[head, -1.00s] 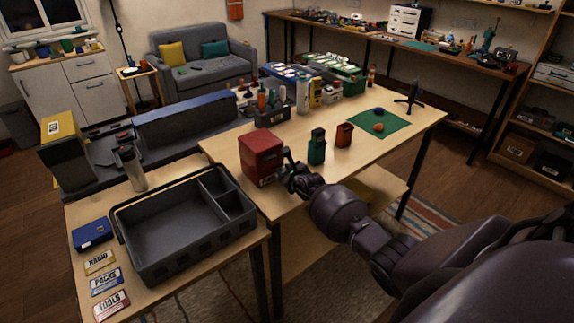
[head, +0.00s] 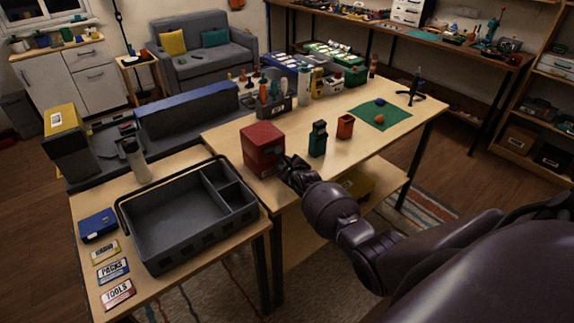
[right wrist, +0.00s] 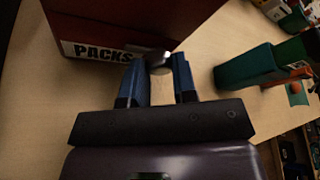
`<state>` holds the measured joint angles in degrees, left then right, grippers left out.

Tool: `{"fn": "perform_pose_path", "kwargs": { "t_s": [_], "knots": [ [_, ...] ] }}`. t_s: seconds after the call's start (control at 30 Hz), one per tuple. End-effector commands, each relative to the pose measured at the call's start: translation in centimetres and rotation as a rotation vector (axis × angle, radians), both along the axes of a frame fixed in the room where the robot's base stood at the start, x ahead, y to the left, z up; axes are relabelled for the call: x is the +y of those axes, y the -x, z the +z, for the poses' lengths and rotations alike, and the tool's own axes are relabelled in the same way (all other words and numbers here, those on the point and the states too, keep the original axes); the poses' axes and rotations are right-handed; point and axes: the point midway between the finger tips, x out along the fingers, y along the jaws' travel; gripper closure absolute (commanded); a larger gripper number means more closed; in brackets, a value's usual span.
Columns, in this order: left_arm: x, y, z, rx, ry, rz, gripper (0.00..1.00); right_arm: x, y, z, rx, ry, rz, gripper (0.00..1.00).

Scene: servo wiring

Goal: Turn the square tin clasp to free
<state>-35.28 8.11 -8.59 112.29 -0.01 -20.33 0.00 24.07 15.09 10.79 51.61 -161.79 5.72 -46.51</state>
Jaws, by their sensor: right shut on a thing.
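The square tin (head: 263,140) is a dark red box on the wooden table, near its left front corner. In the right wrist view its front face (right wrist: 125,18) fills the top left, with a white "PACKS" label. A small dark grey rounded clasp (right wrist: 158,60) shows at the tin's lower front edge, right of the label. My right gripper (head: 288,164) is at the tin's front right side. In the right wrist view its blue fingers (right wrist: 160,72) are shut on the clasp, which they partly hide. My left gripper is not in view.
A green container (head: 318,138) and an orange-red one (head: 345,126) stand right of the tin. A grey tray (head: 178,212) is on the lower table at left, beside a blue box (head: 98,225) and label cards. A green mat (head: 384,114) lies farther back.

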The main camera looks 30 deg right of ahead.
Motion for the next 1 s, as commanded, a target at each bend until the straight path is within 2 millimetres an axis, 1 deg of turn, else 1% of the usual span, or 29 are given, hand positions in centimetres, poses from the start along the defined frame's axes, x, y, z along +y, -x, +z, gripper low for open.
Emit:
{"fn": "perform_pose_path", "kwargs": {
  "t_s": [0.03, 0.07, 0.2, 0.47, 0.63, 0.77, 1.0],
  "knots": [
    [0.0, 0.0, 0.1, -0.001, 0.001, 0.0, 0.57, 0.0, 0.0, 0.1, -0.001, 0.0, 0.001, 0.98],
    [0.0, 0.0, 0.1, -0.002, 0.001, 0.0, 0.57, 0.0, 0.0, 0.1, -0.001, 0.0, 0.001, 0.69],
    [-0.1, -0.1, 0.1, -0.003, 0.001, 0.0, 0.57, 0.0, 0.0, 0.1, -0.001, 0.0, 0.001, 0.48],
    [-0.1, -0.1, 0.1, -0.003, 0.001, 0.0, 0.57, 0.0, 0.0, 0.1, -0.001, 0.0, 0.001, 0.48],
    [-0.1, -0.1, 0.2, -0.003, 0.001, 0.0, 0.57, 0.1, 0.4, 0.2, 0.0, -0.001, 0.001, 0.48],
    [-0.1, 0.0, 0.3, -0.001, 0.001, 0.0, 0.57, 0.3, 1.4, 0.4, -0.001, -0.002, 0.001, 0.48],
    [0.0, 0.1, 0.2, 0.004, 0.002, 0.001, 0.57, 0.8, 3.8, 1.2, -0.001, -0.002, 0.0, 0.48]
  ]
}}
